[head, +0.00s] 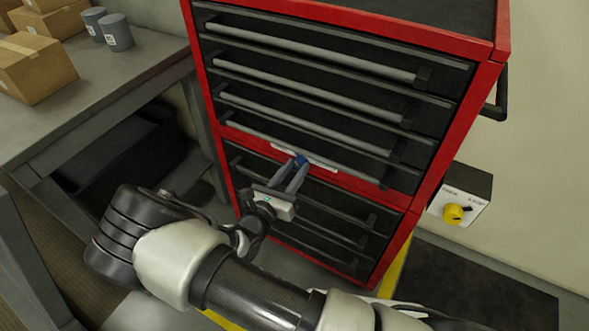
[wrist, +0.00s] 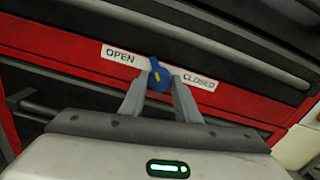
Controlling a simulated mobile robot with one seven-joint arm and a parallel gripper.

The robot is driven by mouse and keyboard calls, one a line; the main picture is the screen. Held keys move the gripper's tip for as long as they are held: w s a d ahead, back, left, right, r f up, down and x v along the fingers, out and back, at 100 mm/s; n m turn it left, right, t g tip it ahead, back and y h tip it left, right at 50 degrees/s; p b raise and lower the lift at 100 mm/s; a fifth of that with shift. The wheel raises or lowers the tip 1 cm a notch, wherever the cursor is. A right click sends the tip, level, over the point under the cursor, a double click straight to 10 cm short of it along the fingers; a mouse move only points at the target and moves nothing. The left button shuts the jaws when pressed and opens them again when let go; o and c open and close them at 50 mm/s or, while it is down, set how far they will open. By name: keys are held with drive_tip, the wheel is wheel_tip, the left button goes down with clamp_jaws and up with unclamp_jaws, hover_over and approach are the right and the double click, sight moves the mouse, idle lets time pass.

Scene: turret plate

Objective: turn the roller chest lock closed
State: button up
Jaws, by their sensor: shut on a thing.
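The red and black roller chest (head: 345,178) stands in the middle of the head view. Its lock is a blue knob (wrist: 160,76) with a yellow mark, on a white strip reading OPEN (wrist: 121,55) at left and CLOSED (wrist: 199,82) at right. The knob also shows in the head view (head: 301,160). Its yellow mark points up and slightly left, between the two words; the exact angle is hard to tell. My gripper (wrist: 160,84) is shut on the knob, one finger on each side. The fingers hide part of the strip.
A grey bench (head: 100,90) with cardboard boxes (head: 32,66) and two grey cups (head: 116,32) stands at left. Long drawer handles (head: 310,90) stick out above and below the lock.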

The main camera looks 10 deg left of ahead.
drive_tip(key=m, duration=0.4)
drive_tip(key=shift+f, duration=0.1)
drive_tip(key=m, duration=0.4)
drive_tip(key=shift+s, duration=0.1)
drive_tip(key=m, duration=0.4)
drive_tip(key=shift+f, duration=0.1)
drive_tip(key=shift+m+b, duration=0.35)
drive_tip(key=shift+m, duration=1.85)
drive_tip(key=o, duration=1)
drive_tip(key=shift+o, duration=0.2)
drive_tip(key=p+v, duration=0.1)
drive_tip(key=v, duration=1.6)
drive_tip(key=shift+s, duration=0.2)
